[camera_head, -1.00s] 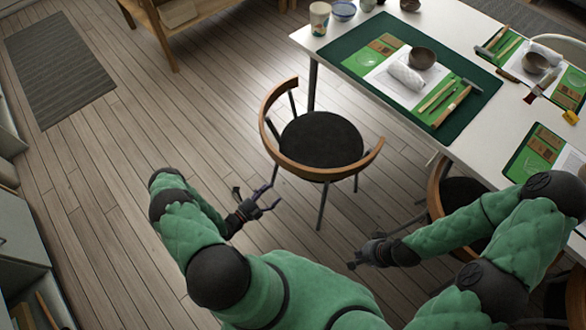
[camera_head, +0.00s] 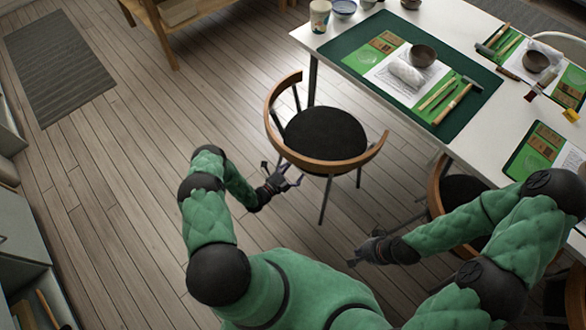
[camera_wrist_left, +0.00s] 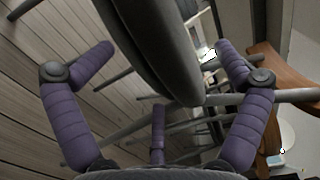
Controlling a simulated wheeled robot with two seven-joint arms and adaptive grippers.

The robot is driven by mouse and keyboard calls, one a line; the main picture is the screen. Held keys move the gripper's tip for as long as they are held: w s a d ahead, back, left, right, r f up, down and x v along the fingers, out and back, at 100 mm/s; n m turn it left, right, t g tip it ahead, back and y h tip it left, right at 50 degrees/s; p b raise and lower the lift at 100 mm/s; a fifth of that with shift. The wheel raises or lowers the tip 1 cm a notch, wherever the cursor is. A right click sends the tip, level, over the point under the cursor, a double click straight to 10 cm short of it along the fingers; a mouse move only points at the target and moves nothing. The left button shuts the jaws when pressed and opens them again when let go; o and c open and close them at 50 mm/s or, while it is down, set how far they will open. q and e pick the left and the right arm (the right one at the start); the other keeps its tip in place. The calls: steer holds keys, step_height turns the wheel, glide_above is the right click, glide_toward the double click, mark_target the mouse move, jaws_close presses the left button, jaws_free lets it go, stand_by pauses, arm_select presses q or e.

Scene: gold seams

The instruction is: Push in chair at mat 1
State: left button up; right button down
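The chair (camera_head: 322,135) has a dark round seat, a curved wooden backrest (camera_head: 330,165) and thin metal legs. It stands out from the table edge, in front of the dark green mat (camera_head: 350,62). My left gripper (camera_head: 292,178) is open just below the left part of the backrest. In the left wrist view its purple fingers (camera_wrist_left: 158,62) are spread, with the dark seat (camera_wrist_left: 150,40) and metal legs beyond them and wood at the right. I cannot tell whether they touch the chair. My right gripper (camera_head: 354,258) is low, apart from this chair; its fingers are too small to read.
The white table (camera_head: 483,142) carries mats, tools, bowls and a cup (camera_head: 320,16). A second chair (camera_head: 437,190) stands close to my right arm. A striped rug (camera_head: 58,68) lies at the left. The wooden floor left of the chair is clear.

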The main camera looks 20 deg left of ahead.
arm_select(q)
steer(key=shift+o, duration=1.3)
steer(key=shift+w, duration=0.1)
steer(key=shift+d, duration=0.15)
jaws_close()
steer(key=shift+c, duration=1.3)
jaws_free()
steer(key=v, duration=1.2)
